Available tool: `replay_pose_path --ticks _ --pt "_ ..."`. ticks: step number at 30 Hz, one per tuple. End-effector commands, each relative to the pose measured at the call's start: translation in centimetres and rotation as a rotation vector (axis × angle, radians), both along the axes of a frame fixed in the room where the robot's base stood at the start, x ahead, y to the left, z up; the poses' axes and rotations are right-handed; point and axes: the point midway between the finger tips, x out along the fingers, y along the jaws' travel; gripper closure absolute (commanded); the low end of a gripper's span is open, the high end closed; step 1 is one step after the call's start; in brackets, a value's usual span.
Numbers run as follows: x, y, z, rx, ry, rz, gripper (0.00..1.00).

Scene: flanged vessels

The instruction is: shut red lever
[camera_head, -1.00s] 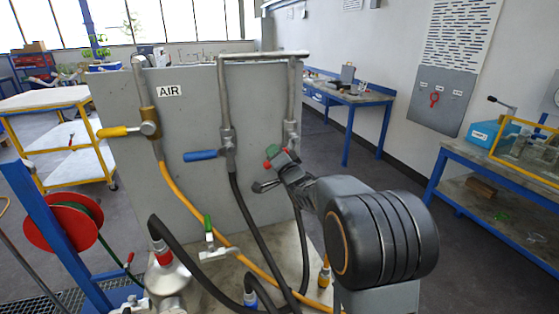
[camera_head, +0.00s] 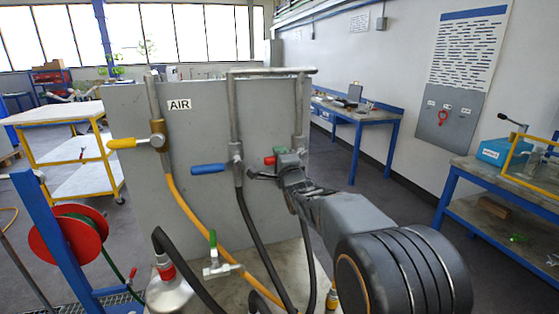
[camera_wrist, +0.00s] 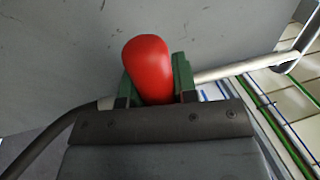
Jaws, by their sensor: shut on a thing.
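The red lever (camera_wrist: 148,66) shows in the wrist view as a rounded red grip between my gripper's two green fingers. My gripper (camera_wrist: 154,80) is shut on it. In the head view the red lever's end (camera_head: 269,160) pokes out left of my gripper (camera_head: 280,157), in front of the grey panel. The right-hand vertical pipe (camera_head: 299,110) and its valve are just behind my gripper. The lever's root is hidden by my gripper, and its exact angle is hard to tell. It appears to lie roughly crosswise to the pipe.
A blue lever (camera_head: 208,169) lies sideways to the left. A yellow lever (camera_head: 122,143) is farther left on the panel (camera_head: 200,120). A green lever (camera_head: 212,239) stands upright below. Dark and orange hoses (camera_head: 200,218) hang in front of the panel.

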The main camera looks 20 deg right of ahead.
Motion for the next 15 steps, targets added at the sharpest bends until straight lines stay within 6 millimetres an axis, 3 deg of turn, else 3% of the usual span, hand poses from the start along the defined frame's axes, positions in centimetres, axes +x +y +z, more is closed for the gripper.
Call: replay_pose_path --ticks 14,15 --pt "-0.01 -0.02 0.19 0.016 -0.003 0.0 1.0" --pt "-0.01 -0.02 0.2 0.016 -0.003 0.0 0.69"
